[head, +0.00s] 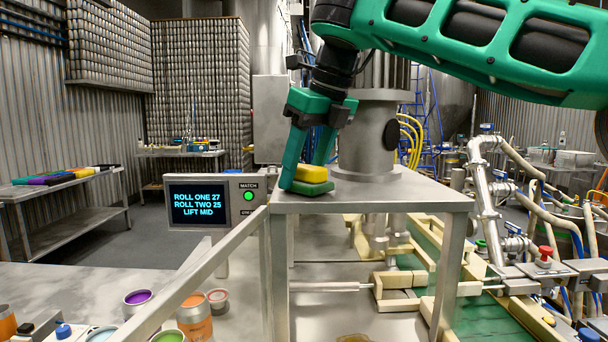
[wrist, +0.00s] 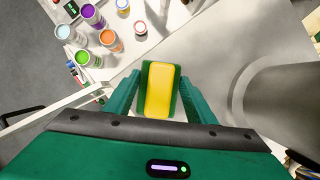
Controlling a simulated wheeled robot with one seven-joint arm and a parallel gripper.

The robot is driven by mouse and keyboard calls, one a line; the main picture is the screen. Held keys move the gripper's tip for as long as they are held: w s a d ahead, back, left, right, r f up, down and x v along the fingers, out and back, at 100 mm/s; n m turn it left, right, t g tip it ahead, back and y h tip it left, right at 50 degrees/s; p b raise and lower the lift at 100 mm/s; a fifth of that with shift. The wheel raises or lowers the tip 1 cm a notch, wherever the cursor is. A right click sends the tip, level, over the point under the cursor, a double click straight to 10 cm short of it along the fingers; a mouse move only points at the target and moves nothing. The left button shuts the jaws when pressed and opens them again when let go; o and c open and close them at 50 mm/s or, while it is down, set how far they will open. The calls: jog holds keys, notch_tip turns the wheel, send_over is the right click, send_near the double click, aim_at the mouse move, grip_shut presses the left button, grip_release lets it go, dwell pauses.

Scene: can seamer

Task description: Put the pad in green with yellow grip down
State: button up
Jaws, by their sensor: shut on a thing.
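The green pad with a yellow grip (head: 311,176) is at the left front corner of the metal stand's top plate (head: 380,192). Its green part is below and the yellow grip on top. It also shows in the wrist view (wrist: 159,92), between the fingers. My gripper (head: 305,178) points down and is shut on the pad; in the wrist view its green fingers (wrist: 160,100) flank it on both sides. The pad is at or just above the plate; I cannot tell whether it touches.
A grey cylindrical machine column (head: 369,140) stands on the plate, right behind the pad. A display (head: 200,204) reads "ROLL ONE 27, ROLL TWO 25, LIFT MID", with a lit green button. Several open colored cans stand on the lower table, including an orange one (head: 195,318). A slanted rail (head: 190,285) crosses the front left.

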aim_at(304, 166)
jog(key=shift+f, duration=0.15)
jog(key=o, duration=0.9)
jog(key=shift+o, duration=0.2)
jog(key=shift+v, duration=1.9)
jog(key=v, duration=0.8)
jog(key=shift+d, duration=0.2)
jog(key=shift+s, duration=0.15)
